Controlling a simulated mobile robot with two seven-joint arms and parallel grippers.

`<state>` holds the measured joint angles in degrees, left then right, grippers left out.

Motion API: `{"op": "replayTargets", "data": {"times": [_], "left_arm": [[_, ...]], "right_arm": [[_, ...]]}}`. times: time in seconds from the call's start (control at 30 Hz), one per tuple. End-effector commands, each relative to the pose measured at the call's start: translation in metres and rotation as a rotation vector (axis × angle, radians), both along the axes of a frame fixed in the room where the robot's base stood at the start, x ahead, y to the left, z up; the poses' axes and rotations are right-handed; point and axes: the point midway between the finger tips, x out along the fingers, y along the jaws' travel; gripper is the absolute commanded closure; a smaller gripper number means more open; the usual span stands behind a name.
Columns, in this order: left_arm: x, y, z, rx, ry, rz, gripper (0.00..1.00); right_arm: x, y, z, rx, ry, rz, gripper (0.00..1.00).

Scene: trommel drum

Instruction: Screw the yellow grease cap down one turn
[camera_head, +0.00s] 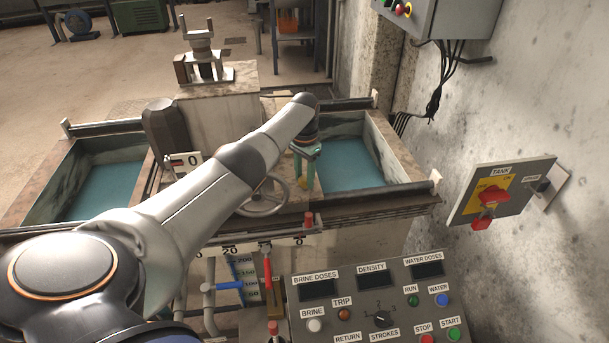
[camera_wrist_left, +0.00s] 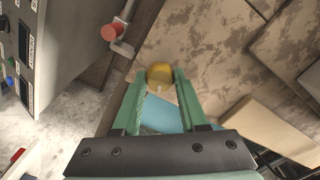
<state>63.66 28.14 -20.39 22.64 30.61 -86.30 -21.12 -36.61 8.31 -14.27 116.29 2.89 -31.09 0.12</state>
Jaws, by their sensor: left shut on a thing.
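The yellow grease cap (camera_wrist_left: 160,75) sits between the tips of my left gripper (camera_wrist_left: 158,80) in the left wrist view. The green fingers are shut on it. In the head view my left arm reaches in from the left, and the left gripper (camera_head: 304,168) points down beside the handwheel. Only a small bit of the yellow cap (camera_head: 302,183) shows there, low between the fingers. What lies under the cap is hidden. My right gripper is not in view.
A handwheel (camera_head: 263,197) and a red-knobbed lever (camera_head: 308,220) stand close to the gripper. Blue-bottomed tanks (camera_head: 372,121) lie on both sides. A control panel (camera_head: 375,296) is in front, and a wall box with a red switch (camera_head: 501,194) is at right.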

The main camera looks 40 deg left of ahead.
Motion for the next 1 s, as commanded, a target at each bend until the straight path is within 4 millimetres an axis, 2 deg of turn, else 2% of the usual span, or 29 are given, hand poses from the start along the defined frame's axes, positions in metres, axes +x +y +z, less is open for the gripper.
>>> {"op": "replayTargets", "data": {"times": [1.0], "left_arm": [[0.0018, 0.0002, 0.0015, 0.002, -0.006, -0.965, 1.0]], "right_arm": [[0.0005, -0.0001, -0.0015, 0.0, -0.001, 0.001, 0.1]]}}
